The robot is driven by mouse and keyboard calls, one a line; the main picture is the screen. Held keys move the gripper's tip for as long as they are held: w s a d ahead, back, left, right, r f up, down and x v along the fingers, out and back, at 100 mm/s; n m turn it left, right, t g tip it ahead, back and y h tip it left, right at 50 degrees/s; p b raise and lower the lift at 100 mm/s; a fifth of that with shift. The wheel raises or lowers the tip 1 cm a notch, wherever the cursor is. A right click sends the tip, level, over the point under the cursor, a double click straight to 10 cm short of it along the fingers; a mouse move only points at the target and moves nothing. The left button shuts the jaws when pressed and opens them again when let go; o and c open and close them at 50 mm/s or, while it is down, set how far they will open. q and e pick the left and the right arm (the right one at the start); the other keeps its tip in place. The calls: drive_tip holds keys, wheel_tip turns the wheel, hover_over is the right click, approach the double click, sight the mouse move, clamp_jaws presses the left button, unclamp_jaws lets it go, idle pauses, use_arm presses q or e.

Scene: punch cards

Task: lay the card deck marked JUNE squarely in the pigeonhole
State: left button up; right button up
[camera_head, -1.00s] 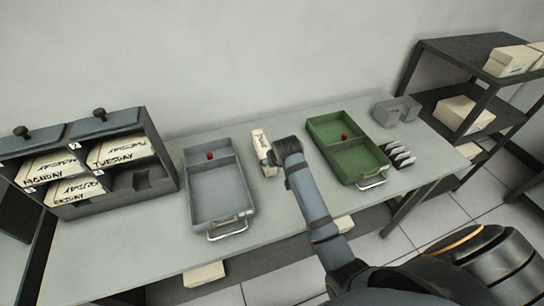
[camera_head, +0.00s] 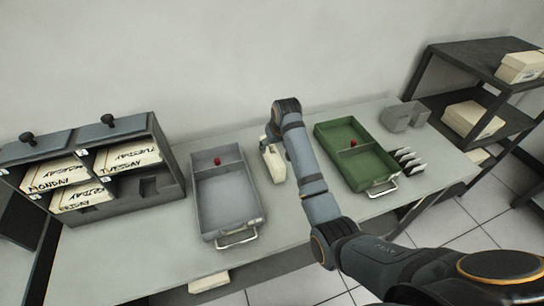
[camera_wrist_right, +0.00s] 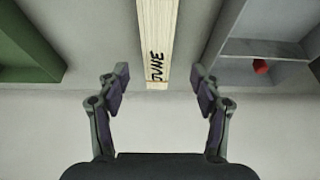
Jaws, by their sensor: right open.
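The cream card deck marked JUNE (camera_head: 274,164) lies on the table between the grey tray and the green tray. In the right wrist view the deck (camera_wrist_right: 157,35) runs lengthwise away from me, its lettered end nearest. My right gripper (camera_head: 268,141) is at the deck's far end in the head view. In the wrist view its open fingers (camera_wrist_right: 160,82) are spread wider than the deck, with nothing between the pads. The dark pigeonhole rack (camera_head: 160,155) stands at the left. Its lower right pigeonhole (camera_head: 149,186) holds no deck; others hold decks marked with weekdays. My left gripper is out of view.
The grey tray (camera_head: 258,209) with a red knob lies between rack and deck. The green tray (camera_head: 318,132), a grey holder (camera_head: 404,115) and several small upright pieces (camera_head: 409,159) are to the right. A dark shelf (camera_head: 467,62) stands beyond. Bare table lies before the rack.

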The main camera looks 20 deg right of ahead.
sight(273, 152)
drive_tip(key=x, duration=0.2)
drive_tip(key=shift+f, duration=0.35)
drive_tip(key=shift+w+f, duration=0.2)
drive_tip(key=shift+w, duration=0.1)
drive_tip(key=p+x, duration=0.1)
drive_tip(key=x, duration=0.1)
drive_tip(key=shift+w+d+f+p, duration=0.25)
drive_tip(key=shift+p, duration=0.15)
drive_tip(key=shift+x, duration=1)
drive_tip(key=shift+f, duration=0.15)
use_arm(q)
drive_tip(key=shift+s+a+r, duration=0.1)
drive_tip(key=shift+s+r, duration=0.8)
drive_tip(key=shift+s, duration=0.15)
use_arm(e)
drive_tip(key=shift+w, duration=0.1)
drive_tip(key=c, duration=0.5)
clamp_jaws()
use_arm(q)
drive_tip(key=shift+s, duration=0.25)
